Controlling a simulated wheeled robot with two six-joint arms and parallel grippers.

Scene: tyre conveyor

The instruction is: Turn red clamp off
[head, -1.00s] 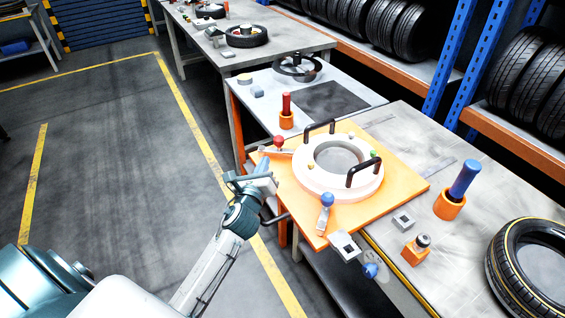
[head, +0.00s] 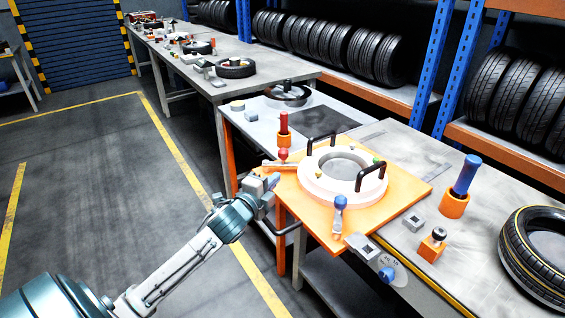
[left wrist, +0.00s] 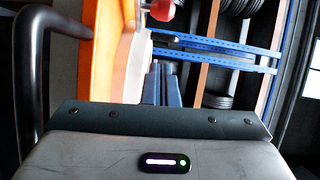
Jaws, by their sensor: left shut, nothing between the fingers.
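The red clamp (head: 282,156), a metal lever with a round red knob, sits at the far left corner of the orange board (head: 408,190). Its red knob also shows at the top of the left wrist view (left wrist: 162,9), ahead of the fingers. My left gripper (head: 273,181) is shut and empty, with its blue fingertips just below and slightly left of the red clamp, at the board's left edge. I cannot tell whether they touch it. The shut fingers show in the left wrist view (left wrist: 162,85). My right gripper is not in view.
A white ring (head: 318,186) with black handles lies on the board, with a blue-knobbed clamp (head: 340,203) in front. A red cylinder in an orange holder (head: 284,140) stands behind the red clamp. A tyre (head: 545,250) lies at right. The floor at left is clear.

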